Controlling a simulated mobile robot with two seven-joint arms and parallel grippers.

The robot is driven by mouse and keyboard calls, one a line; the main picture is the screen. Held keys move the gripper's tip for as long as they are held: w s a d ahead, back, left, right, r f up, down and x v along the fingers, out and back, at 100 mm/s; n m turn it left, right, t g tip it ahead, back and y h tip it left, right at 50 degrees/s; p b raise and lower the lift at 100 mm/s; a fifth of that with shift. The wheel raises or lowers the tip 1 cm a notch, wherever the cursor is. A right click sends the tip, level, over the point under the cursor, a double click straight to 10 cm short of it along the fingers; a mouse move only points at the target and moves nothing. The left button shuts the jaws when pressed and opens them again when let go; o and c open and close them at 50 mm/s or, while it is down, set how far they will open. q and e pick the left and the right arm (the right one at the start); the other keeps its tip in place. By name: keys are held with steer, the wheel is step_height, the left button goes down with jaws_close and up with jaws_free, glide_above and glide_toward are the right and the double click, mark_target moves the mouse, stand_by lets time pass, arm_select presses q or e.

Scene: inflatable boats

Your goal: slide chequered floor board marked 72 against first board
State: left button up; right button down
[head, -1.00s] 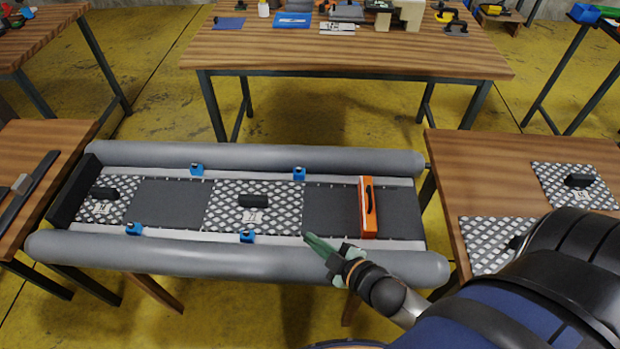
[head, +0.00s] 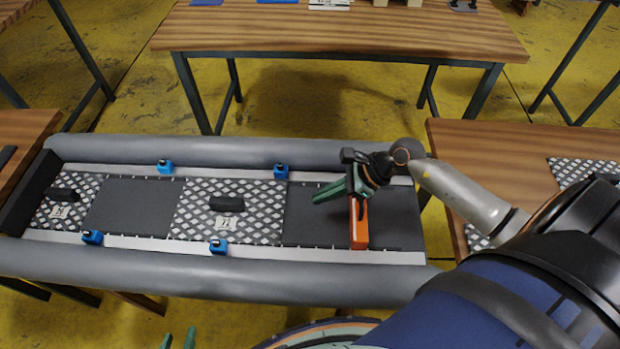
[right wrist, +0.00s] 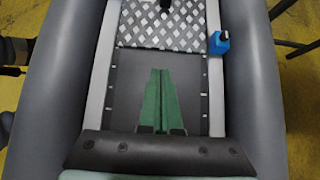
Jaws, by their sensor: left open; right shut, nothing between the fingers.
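A chequered board (head: 190,210) with a black handle (head: 227,204) lies in the middle of the grey boat floor; its small tag (head: 226,224) is hard to read. A second chequered board (head: 85,190), also with a black handle, lies at the boat's left end. A dark floor stretch (head: 130,208) separates them. My right gripper (head: 318,197) is shut and empty, over the dark floor right of the middle board and beside an orange tool (head: 359,228). In the right wrist view its green fingers (right wrist: 160,72) point towards the chequered board (right wrist: 165,22). My left gripper (head: 178,340) is open at the bottom edge.
Blue clips (head: 281,171) sit along both sides of the floor. Grey tubes (head: 220,289) border the boat. The right-hand table (head: 490,150) carries more chequered board (head: 580,170), partly behind my arm. A wooden table (head: 330,35) stands behind.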

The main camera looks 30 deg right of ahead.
steer(key=x, duration=0.8)
steer(key=shift+a+b, duration=0.2)
steer(key=shift+b, duration=0.1)
arm_select(q)
steer(key=shift+s+d+f, duration=0.15)
steer(key=shift+s+f, duration=0.05)
steer(key=shift+f, duration=0.05)
arm_select(e)
steer(key=shift+w+a+f, duration=0.2)
steer(key=shift+a+f, duration=0.05)
steer(key=shift+f, duration=0.05)
arm_select(q)
steer(key=shift+w, duration=0.1)
